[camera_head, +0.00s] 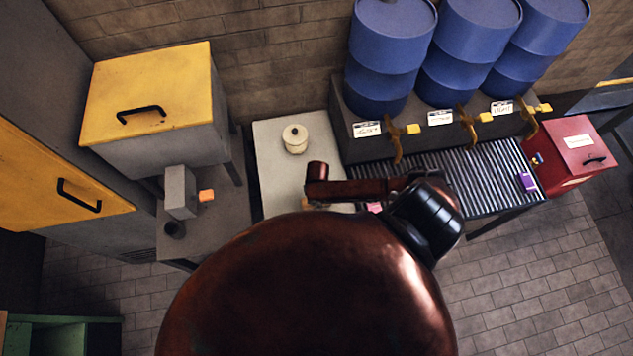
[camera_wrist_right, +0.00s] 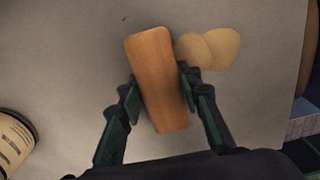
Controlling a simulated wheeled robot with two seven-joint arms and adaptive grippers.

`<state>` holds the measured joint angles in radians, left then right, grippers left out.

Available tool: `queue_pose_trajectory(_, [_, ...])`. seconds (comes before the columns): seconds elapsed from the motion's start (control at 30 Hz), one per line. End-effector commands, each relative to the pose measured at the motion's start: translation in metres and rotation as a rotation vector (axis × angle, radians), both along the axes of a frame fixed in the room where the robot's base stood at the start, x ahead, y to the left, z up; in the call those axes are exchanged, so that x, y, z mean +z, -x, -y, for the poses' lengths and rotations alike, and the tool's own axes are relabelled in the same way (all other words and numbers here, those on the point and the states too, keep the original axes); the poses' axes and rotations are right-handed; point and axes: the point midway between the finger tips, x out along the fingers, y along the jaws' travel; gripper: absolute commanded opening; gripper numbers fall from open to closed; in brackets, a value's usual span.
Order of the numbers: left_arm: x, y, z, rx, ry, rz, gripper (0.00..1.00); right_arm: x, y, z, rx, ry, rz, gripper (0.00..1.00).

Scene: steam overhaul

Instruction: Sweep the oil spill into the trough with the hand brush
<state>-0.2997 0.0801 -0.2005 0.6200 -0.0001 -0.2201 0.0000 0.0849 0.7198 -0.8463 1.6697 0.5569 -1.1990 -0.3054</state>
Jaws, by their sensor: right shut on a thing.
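The hand brush (camera_wrist_right: 158,78) shows in the right wrist view as an orange-brown wooden block over the pale tabletop (camera_wrist_right: 75,60). My right gripper (camera_wrist_right: 160,88) is shut on it, one green-padded finger on each side. Bristles are not visible. The oil spill (camera_wrist_right: 222,46) is a tan patch of overlapping rounds, just right of the brush's upper part. I cannot clearly identify the trough. My left gripper is not in view.
A cream canister (camera_head: 295,139) stands on the tabletop; a labelled can (camera_wrist_right: 14,140) shows at lower left in the wrist view. Blue barrels (camera_head: 385,55) with taps stand behind a ribbed grate (camera_head: 490,170). A red box (camera_head: 570,155) is at right, a yellow-lidded cabinet (camera_head: 150,90) at left.

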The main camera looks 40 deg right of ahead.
Motion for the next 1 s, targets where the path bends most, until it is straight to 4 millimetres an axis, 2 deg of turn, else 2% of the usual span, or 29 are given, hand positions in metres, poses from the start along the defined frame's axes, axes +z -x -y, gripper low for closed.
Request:
queue_pose_trajectory(0.03, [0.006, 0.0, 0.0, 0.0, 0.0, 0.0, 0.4, 0.0, 0.008, -0.003, -0.001, -0.003, -0.009, 0.1])
queue_pose_trajectory(0.1, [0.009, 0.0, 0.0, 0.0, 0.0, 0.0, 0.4, -0.001, 0.013, -0.006, 0.0, -0.003, -0.008, 0.1])
queue_pose_trajectory(0.37, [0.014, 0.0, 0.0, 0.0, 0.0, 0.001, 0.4, -0.003, 0.022, -0.011, 0.0, -0.004, -0.011, 0.1])
queue_pose_trajectory(0.7, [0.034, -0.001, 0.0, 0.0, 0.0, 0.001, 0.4, -0.001, 0.044, -0.022, -0.001, -0.004, -0.016, 0.1])
queue_pose_trajectory(1.0, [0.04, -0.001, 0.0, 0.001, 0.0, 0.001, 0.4, -0.002, 0.052, -0.026, 0.0, -0.003, -0.016, 0.1])
